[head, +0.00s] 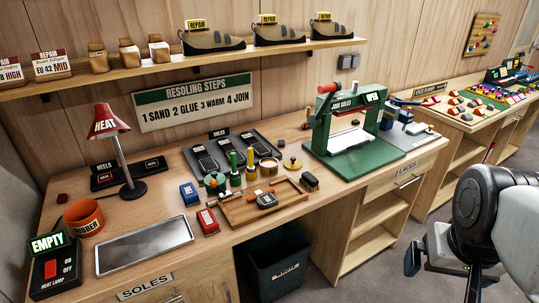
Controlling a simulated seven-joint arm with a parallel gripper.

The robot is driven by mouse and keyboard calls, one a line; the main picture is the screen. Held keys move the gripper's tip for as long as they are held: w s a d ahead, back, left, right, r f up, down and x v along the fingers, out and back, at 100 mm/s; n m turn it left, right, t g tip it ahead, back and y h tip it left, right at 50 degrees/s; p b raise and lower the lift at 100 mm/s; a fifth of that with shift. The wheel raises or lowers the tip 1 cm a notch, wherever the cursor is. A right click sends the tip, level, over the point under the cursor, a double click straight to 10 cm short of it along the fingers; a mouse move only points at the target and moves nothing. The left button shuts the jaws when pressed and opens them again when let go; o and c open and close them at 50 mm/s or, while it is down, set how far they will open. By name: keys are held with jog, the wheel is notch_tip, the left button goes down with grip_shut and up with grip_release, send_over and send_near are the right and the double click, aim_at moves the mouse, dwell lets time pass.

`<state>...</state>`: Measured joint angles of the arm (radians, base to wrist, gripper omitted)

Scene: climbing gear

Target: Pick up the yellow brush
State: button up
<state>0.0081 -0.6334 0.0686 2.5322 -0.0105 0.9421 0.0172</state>
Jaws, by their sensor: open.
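A thin yellow-handled tool (251,158), which looks like the yellow brush, stands upright on the workbench among the small glue items. Its lower end is too small to make out. A similar green-handled one (234,161) stands just to its left. A small block brush (310,182) with dark bristles lies further right. My gripper (441,272) is at the lower right, in front of the bench and far from the yellow brush. It is open, with nothing seen between its fingers.
A wooden tray (238,219) with a dark item lies in front of the brushes. A green press (345,158) stands to the right. A dark bin (275,265) stands below the bench.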

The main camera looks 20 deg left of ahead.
jog(key=c, duration=0.9)
jog(key=shift+o, duration=0.2)
